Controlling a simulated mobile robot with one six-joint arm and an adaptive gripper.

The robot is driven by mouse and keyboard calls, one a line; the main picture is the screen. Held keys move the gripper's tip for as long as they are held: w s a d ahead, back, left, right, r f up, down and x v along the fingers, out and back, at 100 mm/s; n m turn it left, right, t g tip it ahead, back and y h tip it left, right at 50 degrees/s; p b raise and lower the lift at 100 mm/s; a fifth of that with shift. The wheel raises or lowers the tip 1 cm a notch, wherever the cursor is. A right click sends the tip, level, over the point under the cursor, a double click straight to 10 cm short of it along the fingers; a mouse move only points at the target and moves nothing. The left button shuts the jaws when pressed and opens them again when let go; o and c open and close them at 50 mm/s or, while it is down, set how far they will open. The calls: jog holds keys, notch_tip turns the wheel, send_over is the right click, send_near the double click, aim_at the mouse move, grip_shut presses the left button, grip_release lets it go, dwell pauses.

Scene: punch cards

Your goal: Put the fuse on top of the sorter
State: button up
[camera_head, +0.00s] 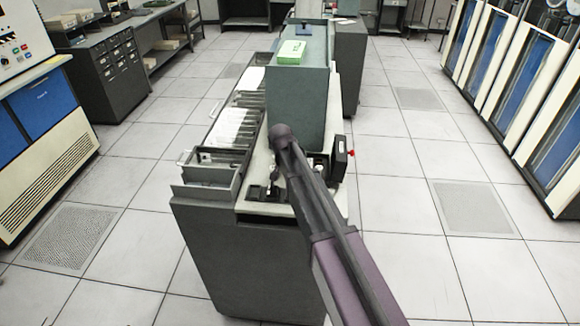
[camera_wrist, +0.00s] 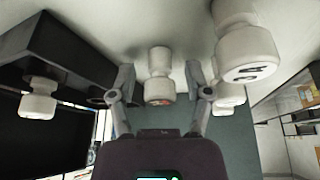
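A white spool-shaped fuse (camera_wrist: 159,62) with a reddish end stands between the two fingers of my gripper (camera_wrist: 157,72) in the wrist view. The fingers are apart, with a visible gap on each side of the fuse. Similar white pieces show at the right (camera_wrist: 247,50) and the left (camera_wrist: 38,98). The grey sorter (camera_head: 245,255) stands in the middle of the head view, with a taller grey-green housing (camera_head: 305,95). My arm reaches over its near end. My gripper and the fuse cannot be made out in the head view.
A small black box with a red knob (camera_head: 351,153) sits at the sorter's right edge. Papers (camera_head: 232,127) lie along its left side. Blue-doored cabinets (camera_head: 505,70) line the right. Tiled floor is clear on both sides.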

jog(key=shift+r, duration=0.1)
dwell(0.3)
jog(key=shift+r, duration=0.15)
jog(key=p+v, duration=0.3)
jog(key=p, duration=0.1)
jog(key=shift+s+r, duration=0.15)
jog(key=shift+r, duration=0.2)
jog(key=p+v, duration=0.7)
jog(key=v, duration=0.1)
dwell(0.8)
jog(key=s+d+f+n+g+y, duration=0.1)
jog(key=s+d+n+g, duration=0.2)
jog(key=s+d, duration=1.8)
jog(key=d+g, duration=0.1)
jog(key=d, duration=0.2)
jog(key=shift+s+d+n+y, duration=0.3)
jog(key=shift+f, duration=0.15)
dwell(2.2)
